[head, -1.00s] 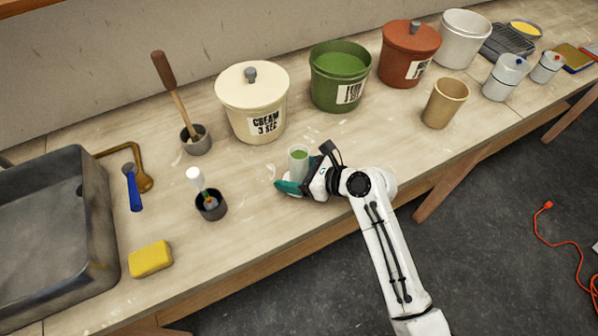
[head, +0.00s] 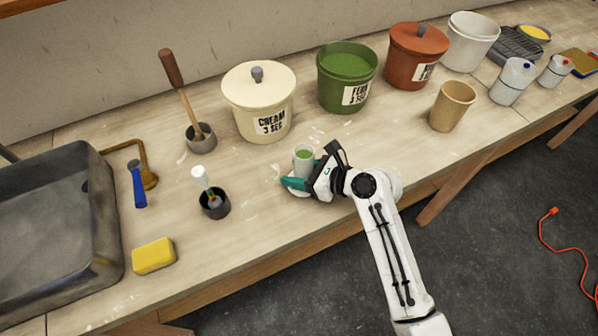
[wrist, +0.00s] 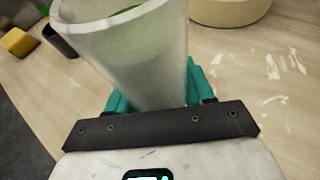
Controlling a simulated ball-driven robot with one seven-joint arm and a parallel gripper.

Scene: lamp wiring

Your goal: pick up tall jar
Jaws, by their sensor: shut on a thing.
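The tall jar (head: 304,160) is a pale, translucent cylinder with green inside, near the front middle of the bench. My gripper (head: 297,185) has teal fingers closed around its lower part. In the wrist view the jar (wrist: 140,50) fills the upper middle, leaning in the picture, with its lower end between the teal fingers of my gripper (wrist: 155,95). The fingers and wrist hide the jar's base, so I cannot tell whether it touches the bench.
On the bench (head: 365,160), a dark cup with a white-topped tool (head: 213,204) stands left of the jar. Behind are a cream bucket (head: 258,105), a green bucket (head: 345,85) and a tan cup (head: 452,107). A yellow sponge (head: 153,256) and sink (head: 55,220) are left.

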